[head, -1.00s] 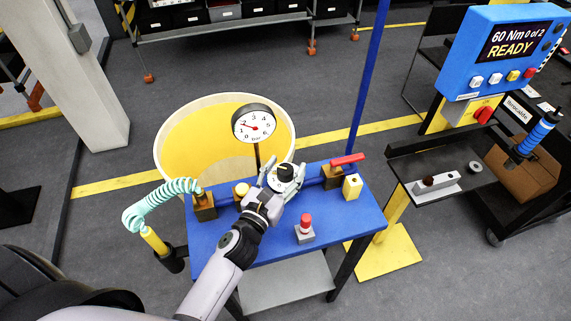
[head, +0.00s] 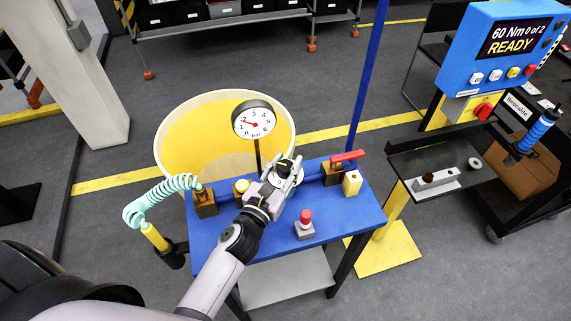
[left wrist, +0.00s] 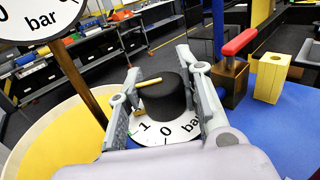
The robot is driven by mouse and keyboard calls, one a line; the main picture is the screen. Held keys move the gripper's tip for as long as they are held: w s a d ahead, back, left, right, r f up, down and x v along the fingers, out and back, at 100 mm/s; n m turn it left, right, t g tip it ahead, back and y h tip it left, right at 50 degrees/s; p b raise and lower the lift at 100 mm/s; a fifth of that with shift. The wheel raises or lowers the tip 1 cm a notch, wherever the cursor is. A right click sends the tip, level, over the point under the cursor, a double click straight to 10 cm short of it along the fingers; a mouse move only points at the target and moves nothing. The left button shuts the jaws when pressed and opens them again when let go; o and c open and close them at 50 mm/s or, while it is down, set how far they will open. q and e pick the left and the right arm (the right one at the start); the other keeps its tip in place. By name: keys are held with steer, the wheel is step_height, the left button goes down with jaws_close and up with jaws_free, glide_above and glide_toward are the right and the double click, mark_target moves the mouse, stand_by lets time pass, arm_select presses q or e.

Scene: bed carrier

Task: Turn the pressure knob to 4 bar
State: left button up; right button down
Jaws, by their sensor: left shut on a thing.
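The pressure knob is black with a yellow pointer bar and stands on a white scale plate; it shows in the head view (head: 286,164) and the left wrist view (left wrist: 165,98). In the wrist view its bar points left, and 1, 0 and "bar" are legible on the plate. My left gripper (head: 283,173) has its fingers on either side of the knob, shut on it, also in the wrist view (left wrist: 163,85). The round gauge (head: 254,120) stands behind on a post. Its red needle points left and slightly up, around 1 to 2. My right gripper is not in view.
The blue table (head: 270,245) also carries a red push button (head: 305,220), a red-handled valve (head: 347,159), a yellow block (head: 352,184) and a brass fitting with a teal coiled hose (head: 160,192). A yellow round tub (head: 180,130) stands behind. The table's front part is mostly clear.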

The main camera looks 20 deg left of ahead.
arm_select(q)
steer(key=shift+c, duration=0.7)
steer(key=shift+r+m+h+p, duration=0.2)
steer(key=shift+m+h+p, duration=0.75)
steer(key=shift+h, duration=0.25)
steer(key=m+g+h, duration=0.1)
steer(key=h, duration=0.1)
steer(key=shift+f+m+h, duration=0.15)
steer(key=shift+m+h, duration=0.2)
steer(key=shift+h, duration=0.05)
steer(key=shift+m+g+h, duration=0.7)
steer(key=shift+g+h, duration=0.1)
steer(key=shift+h, duration=0.3)
steer(key=o, duration=1.2)
